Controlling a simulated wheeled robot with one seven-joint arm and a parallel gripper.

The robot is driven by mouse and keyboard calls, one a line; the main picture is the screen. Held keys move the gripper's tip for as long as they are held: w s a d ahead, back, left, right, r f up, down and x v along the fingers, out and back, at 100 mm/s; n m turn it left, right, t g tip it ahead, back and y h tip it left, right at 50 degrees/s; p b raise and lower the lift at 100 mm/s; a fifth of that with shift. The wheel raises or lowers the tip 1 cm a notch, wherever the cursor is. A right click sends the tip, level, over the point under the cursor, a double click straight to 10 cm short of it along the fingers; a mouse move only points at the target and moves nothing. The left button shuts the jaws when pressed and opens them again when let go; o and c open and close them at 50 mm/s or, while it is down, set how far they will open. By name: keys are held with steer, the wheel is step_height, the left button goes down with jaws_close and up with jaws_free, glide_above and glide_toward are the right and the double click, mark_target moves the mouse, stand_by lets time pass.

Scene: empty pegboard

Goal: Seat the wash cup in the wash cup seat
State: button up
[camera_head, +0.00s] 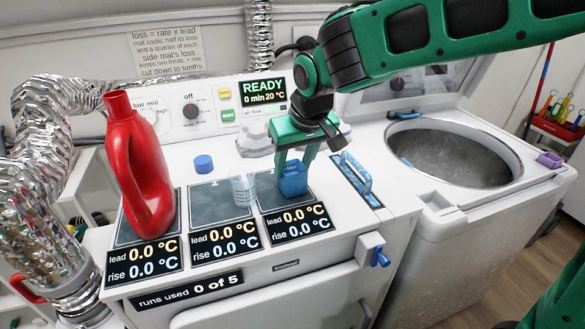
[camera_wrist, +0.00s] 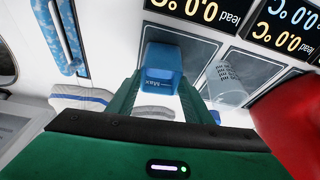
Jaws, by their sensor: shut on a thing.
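A blue cup (camera_head: 293,183) marked Max is between the fingers of my gripper (camera_head: 294,168), over the right-hand mat (camera_head: 271,202). I take it to be the wash cup. In the wrist view my gripper (camera_wrist: 158,100) has a finger on each side of the blue cup (camera_wrist: 162,68), shut on it. Whether its bottom touches the mat I cannot tell. A clear cup with a perforated pattern (camera_head: 243,190) stands at the right side of the middle mat (camera_head: 214,202); it also shows in the wrist view (camera_wrist: 225,85). I cannot make out which part is the wash cup seat.
A tall red jug (camera_head: 140,172) stands on the left mat. A small blue cap (camera_head: 204,164) lies behind the middle mat. A blue handle (camera_head: 357,175) rises right of the cup. Pale grey parts (camera_head: 254,138) sit behind my gripper. An open washer drum (camera_head: 455,152) is at right.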

steer(key=shift+r, duration=0.15)
steer(key=s+a+r, duration=0.8)
steer(key=r, duration=0.2)
steer(key=shift+s+r, duration=0.15)
steer(key=shift+r, duration=0.1)
stand_by(0.8)
